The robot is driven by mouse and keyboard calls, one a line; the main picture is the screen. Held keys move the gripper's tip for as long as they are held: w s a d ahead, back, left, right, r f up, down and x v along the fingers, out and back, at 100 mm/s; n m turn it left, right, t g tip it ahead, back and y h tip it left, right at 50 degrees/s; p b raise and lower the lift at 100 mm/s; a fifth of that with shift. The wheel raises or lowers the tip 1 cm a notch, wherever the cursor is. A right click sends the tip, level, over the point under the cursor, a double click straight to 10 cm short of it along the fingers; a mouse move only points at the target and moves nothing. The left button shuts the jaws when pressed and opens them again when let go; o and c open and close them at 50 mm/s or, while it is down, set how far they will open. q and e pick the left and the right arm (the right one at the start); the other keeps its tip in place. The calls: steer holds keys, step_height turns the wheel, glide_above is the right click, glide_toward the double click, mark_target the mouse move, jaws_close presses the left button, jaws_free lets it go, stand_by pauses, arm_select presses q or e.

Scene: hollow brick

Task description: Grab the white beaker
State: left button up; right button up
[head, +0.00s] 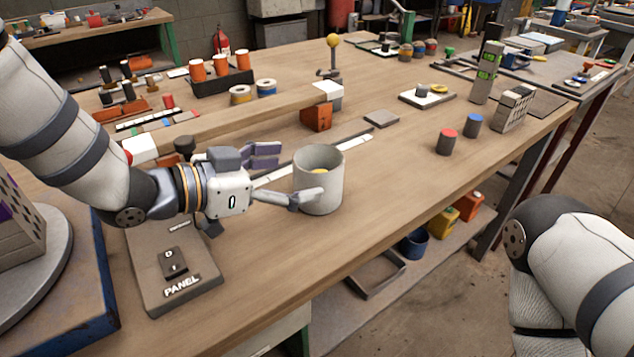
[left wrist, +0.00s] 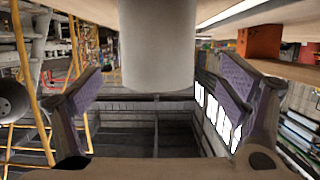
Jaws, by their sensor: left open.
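The white beaker (head: 328,185) stands upright on the wooden workbench, pale grey-white, with something yellow showing inside it. My left gripper (head: 300,171) is open at the beaker's left side. In the head view, one finger overlaps the beaker's front and the other is behind and to its left. In the left wrist view, the beaker (left wrist: 158,45) is between the open fingers of my left gripper (left wrist: 163,75), with gaps on both sides. I cannot tell whether a finger touches it. My right gripper is out of view; only part of my right arm shows.
A grey panel box (head: 172,270) lies left of the beaker. A long wooden beam (head: 240,112) and an orange block (head: 317,118) are behind it. Red (head: 447,142) and blue (head: 472,125) capped cylinders stand at right. The bench front right of the beaker is clear.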

mark_target(319, 169)
arm_select(q)
steer(key=x, duration=0.4)
steer(key=shift+d, duration=0.4)
steer(key=shift+w+d, duration=0.25)
steer(key=shift+d, duration=0.05)
steer(key=shift+r, duration=0.1)
steer(key=c, duration=1.5)
